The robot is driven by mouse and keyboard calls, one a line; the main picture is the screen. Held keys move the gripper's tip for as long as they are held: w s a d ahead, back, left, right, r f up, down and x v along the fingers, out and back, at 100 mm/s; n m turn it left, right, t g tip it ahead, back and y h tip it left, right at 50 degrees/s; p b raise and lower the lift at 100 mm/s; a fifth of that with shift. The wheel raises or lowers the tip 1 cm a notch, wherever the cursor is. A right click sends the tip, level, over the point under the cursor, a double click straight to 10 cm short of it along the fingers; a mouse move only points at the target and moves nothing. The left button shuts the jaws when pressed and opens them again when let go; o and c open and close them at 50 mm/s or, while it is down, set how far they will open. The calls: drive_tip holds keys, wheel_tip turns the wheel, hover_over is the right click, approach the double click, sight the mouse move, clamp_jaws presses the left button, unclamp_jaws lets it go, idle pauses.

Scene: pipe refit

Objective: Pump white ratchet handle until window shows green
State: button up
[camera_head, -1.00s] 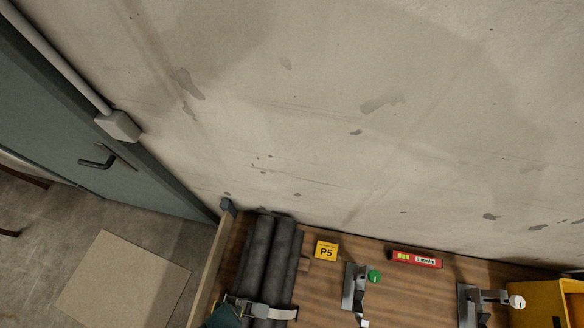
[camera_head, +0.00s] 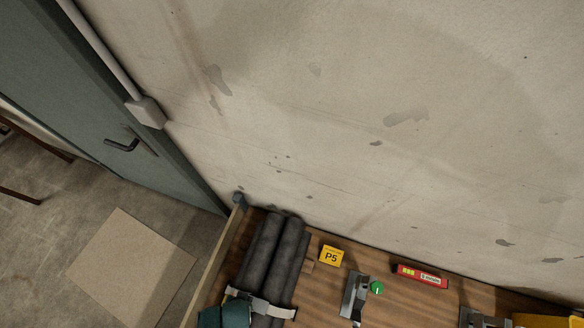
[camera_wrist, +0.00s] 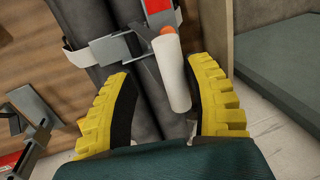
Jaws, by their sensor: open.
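The white handle (camera_wrist: 174,82) with an orange end shows in the wrist view. It joins a grey ratchet body (camera_wrist: 112,48) on a pale strap around dark pipes (camera_wrist: 105,14). My gripper (camera_wrist: 165,72) is open, with a yellow finger on each side of the handle in the picture. Neither finger visibly touches it, and I cannot tell the depth between them. In the head view the strap and ratchet (camera_head: 262,303) cross the pipes (camera_head: 272,250), with my teal gripper part (camera_head: 222,316) at the lower edge.
The concrete wall (camera_head: 330,120) stands behind. A raised board (camera_head: 218,262) edges the bench's left.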

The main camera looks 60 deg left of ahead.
drive_tip(key=shift+w+d, duration=1.1)
drive_tip(key=shift+w, duration=0.05)
drive_tip(key=shift+w+d+f+b, duration=0.2)
drive_tip(key=shift+w+d, duration=0.35)
drive_tip(key=shift+w, duration=0.05)
drive_tip(key=shift+w+d+f+b, duration=0.15)
drive_tip(key=shift+w+d, duration=0.4)
drive_tip(key=shift+w+d+f+b, duration=0.35)
drive_tip(key=shift+w+d, duration=0.2)
drive_tip(key=shift+w+d+f+b, duration=0.3)
drive_tip(key=shift+w+d+f, duration=0.05)
drive_tip(key=shift+w+d, duration=0.15)
